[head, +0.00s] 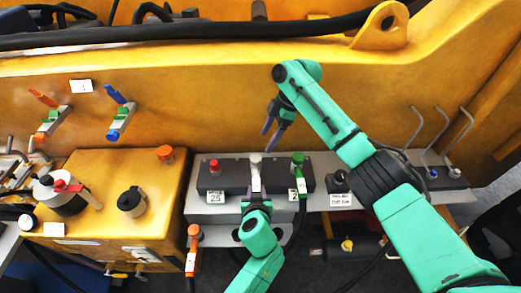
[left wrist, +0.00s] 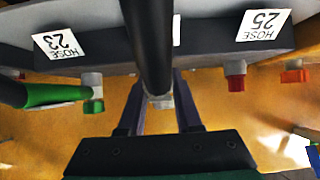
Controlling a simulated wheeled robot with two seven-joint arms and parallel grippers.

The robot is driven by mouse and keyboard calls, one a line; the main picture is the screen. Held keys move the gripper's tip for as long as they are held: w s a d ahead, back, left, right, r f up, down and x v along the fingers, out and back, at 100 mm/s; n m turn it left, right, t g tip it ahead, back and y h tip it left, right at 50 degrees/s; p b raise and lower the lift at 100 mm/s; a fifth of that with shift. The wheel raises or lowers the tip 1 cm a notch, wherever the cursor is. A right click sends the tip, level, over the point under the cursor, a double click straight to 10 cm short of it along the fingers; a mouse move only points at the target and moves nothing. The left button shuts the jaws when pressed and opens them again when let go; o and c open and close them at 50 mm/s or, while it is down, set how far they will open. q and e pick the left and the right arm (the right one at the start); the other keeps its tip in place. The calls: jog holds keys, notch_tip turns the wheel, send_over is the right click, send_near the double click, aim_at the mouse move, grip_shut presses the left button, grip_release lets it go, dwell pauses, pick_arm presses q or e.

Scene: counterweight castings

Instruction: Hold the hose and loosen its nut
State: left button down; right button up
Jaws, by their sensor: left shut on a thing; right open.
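A dark manifold block (head: 228,177) on the grey shelf carries a red, a whitish and a green fitting. The whitish nut (head: 255,159) is in the middle, and a pale fitting (left wrist: 161,101) also shows between my fingers in the left wrist view. My left gripper (head: 256,191) is shut on the middle hose (left wrist: 151,45), just below the nut. The hose is dark in the left wrist view and largely hidden by the gripper in the head view. My right gripper (head: 273,128) is open and empty, above and behind the nut, apart from it.
The green-ended hose (head: 299,170) stands close right of the nut; the red fitting (head: 214,165) is at left. Label HOSE 25 (left wrist: 263,24) and label HOSE 23 (left wrist: 58,44) flank the hose. A yellow box (head: 110,200) stands left; bent metal hooks (head: 440,140) are at right.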

aim_at(255, 157)
jog(key=v, duration=0.3)
jog(key=shift+r, duration=0.1)
jog(key=a+f+m+t, duration=0.1)
jog(key=f+m, duration=0.2)
jog(key=a+f+m+t, duration=0.1)
jog(key=a+f+m, duration=0.1)
jog(key=f+m, duration=0.1)
jog(key=s+a+f+m+t+h, duration=0.1)
jog(key=a+f+m, duration=0.1)
jog(key=f, duration=0.3)
jog(key=shift+m, duration=0.6)
grip_shut()
